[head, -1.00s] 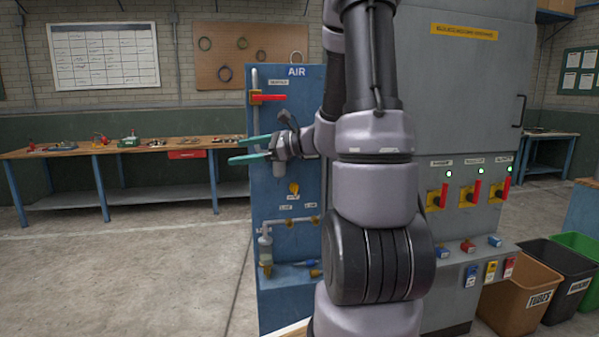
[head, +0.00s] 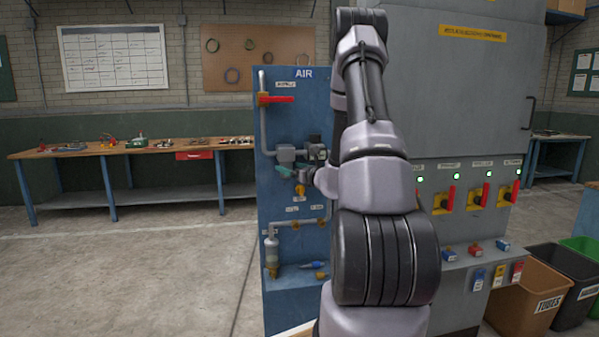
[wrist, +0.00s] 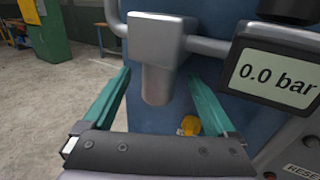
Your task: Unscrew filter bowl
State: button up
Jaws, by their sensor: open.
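The filter bowl (wrist: 156,86) is a grey cylinder hanging upright below a square grey filter head (wrist: 160,38) on the pipe. My gripper (wrist: 157,76) is open, with one teal finger on each side of the bowl and a visible gap on both sides. In the head view my gripper (head: 291,177) is at the blue AIR panel (head: 272,205), just below the filter head (head: 286,153). My gripper mostly hides the bowl there. How deep the bowl sits between the fingers is hard to tell.
A display (wrist: 277,76) reading 0.0 bar is close right of the filter head. A yellow knob (wrist: 190,125) lies below, right of the bowl. A red-handled valve (head: 277,99) is above, and a clear-looking bowl (head: 271,250) hangs lower left. A grey cabinet (head: 455,100) stands right.

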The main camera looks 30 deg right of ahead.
aim_at(287, 167)
jog(key=shift+w+a, duration=0.15)
jog(key=shift+w, duration=0.7)
jog(key=shift+w+a, duration=0.15)
jog(key=shift+w, duration=0.65)
grip_shut()
jog(key=shift+a+m+h, duration=0.2)
jog(key=shift+m+h, duration=0.8)
jog(key=shift+h, duration=0.6)
jog(key=m+h, duration=0.1)
jog(key=h, duration=0.1)
jog(key=m+h, duration=0.2)
jog(key=shift+d+h, duration=0.2)
jog(key=shift+h, duration=0.1)
jog(key=shift+g, duration=0.3)
grip_release()
